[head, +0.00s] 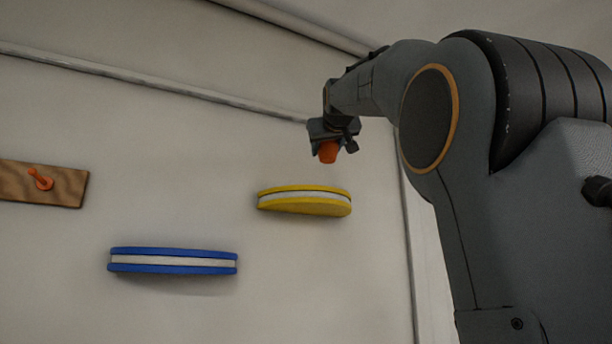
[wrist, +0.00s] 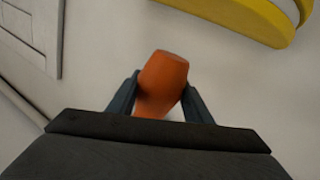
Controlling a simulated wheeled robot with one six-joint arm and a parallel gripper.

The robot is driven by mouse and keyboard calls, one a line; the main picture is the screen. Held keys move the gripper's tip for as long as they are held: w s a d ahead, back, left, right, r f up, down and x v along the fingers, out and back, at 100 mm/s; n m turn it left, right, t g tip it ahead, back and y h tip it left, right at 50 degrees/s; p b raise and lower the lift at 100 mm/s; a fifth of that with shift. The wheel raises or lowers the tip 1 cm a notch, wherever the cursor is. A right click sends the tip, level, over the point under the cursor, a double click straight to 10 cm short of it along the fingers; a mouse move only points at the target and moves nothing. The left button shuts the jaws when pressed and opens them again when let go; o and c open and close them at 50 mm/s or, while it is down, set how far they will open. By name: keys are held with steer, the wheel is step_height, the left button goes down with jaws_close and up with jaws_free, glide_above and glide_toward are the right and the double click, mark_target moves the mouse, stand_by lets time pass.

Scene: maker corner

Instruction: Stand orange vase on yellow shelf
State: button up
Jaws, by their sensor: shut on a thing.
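The orange vase (wrist: 163,80) is between the two fingers of my gripper (wrist: 158,100) in the wrist view, and the gripper is shut on it. In the head view my gripper (head: 330,146) holds the vase (head: 328,153) in the air, with the vase's lower part showing below the fingers. The yellow shelf (head: 304,204) is a rounded board on the wall, lower in the picture than the vase and a little to its left. In the wrist view part of the yellow shelf (wrist: 258,20) shows at the upper right, apart from the vase. The fingers hide part of the vase.
A blue shelf (head: 172,268) is on the wall at the lower left. A wooden board (head: 68,187) with an orange hook (head: 40,180) is at the far left. A pipe (head: 150,80) runs along the wall above. The wall between the shelves is bare.

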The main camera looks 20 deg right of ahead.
steer(key=w+p, duration=0.3)
steer(key=w, duration=0.4)
steer(key=shift+w+a+f, duration=0.1)
steer(key=shift+w+f, duration=0.1)
steer(key=shift+f, duration=1.35)
steer(key=shift+w+a+f, duration=0.1)
steer(key=shift+w+f, duration=0.1)
steer(key=shift+f, duration=1.35)
steer(key=shift+w+f+p, duration=0.25)
steer(key=shift+f+p, duration=0.05)
steer(key=shift+f, duration=0.05)
steer(key=shift+f, duration=0.15)
steer(key=o, duration=1)
steer(key=shift+o, duration=0.3)
